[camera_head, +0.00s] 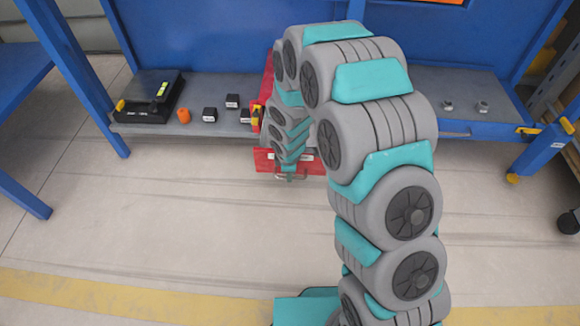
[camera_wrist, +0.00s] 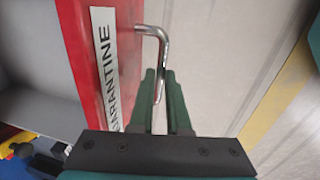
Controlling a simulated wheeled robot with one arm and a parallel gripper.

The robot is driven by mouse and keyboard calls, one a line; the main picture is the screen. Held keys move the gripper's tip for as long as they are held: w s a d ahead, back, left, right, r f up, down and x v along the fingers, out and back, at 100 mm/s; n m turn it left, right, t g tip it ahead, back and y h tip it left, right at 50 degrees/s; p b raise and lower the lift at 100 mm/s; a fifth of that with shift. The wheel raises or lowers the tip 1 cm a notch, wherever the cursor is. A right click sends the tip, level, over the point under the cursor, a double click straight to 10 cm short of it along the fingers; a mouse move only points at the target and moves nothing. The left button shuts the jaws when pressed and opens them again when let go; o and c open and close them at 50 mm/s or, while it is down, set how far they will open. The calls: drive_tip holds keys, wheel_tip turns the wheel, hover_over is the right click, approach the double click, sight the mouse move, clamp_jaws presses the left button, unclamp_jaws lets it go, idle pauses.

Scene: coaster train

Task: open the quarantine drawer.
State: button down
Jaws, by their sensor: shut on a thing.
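The quarantine drawer's red front (camera_wrist: 88,50) fills the left of the wrist view, with a white label (camera_wrist: 107,75) whose letters read QUARANTINE. A bent metal handle (camera_wrist: 150,29) stands out from it. My gripper (camera_wrist: 160,78) is shut on the handle, with its green fingers on either side of the bar. In the head view the red front (camera_head: 262,159) stands forward of the bench edge, and the handle (camera_head: 291,178) shows below my gripper (camera_head: 288,172). My arm hides much of the drawer. I cannot tell how far it is out.
A grey bench shelf (camera_head: 350,118) in a blue frame runs behind. It bears a black tray (camera_head: 146,115), an orange piece (camera_head: 184,116), small black blocks (camera_head: 210,114) and metal parts (camera_head: 482,106). The floor (camera_head: 190,215) in front is clear, with a yellow stripe.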

drive_tip(key=shift+s+a, duration=0.1)
drive_tip(key=shift+s, duration=0.9)
drive_tip(key=c, duration=0.9)
unclamp_jaws()
drive_tip(key=r, duration=0.2)
drive_tip(key=s+r, duration=0.1)
drive_tip(key=r, duration=0.4)
drive_tip(key=shift+s+r, duration=0.2)
drive_tip(key=shift+r, duration=0.1)
